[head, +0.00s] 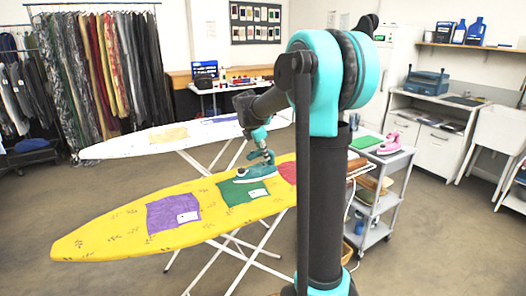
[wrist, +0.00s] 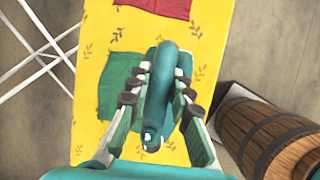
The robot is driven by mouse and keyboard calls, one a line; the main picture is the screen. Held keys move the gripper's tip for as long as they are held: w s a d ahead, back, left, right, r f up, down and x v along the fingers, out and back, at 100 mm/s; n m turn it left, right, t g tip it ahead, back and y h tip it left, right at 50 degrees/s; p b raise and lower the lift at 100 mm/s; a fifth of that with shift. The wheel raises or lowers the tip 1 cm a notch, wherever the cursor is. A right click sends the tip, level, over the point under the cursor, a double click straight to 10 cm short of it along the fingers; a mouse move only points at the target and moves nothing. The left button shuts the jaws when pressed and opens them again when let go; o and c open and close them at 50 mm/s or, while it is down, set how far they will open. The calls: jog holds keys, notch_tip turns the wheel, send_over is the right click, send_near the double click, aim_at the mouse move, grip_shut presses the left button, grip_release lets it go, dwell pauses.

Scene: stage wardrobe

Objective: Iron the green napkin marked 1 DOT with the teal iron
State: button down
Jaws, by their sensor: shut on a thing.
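My gripper (head: 263,155) is shut on the handle of the teal iron (head: 258,173). In the wrist view the fingers of my gripper (wrist: 160,85) lie on both sides of the iron (wrist: 164,62). The green napkin (head: 236,192) lies on the yellow ironing board (head: 100,238), with a white tag whose mark is too small to read. In the wrist view the iron covers the right part of the green napkin (wrist: 117,78) and reaches over bare board. I cannot tell whether its sole touches the cloth.
A purple napkin (head: 160,217) and a red napkin (head: 288,172) lie on either side of the green one. A white ironing board (head: 115,148) stands behind. A trolley (head: 375,208) with a pink iron (head: 390,144) stands right. A wooden barrel (wrist: 268,135) is beside the board.

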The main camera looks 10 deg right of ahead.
aim_at(264, 165)
jog(key=shift+f, duration=2.9)
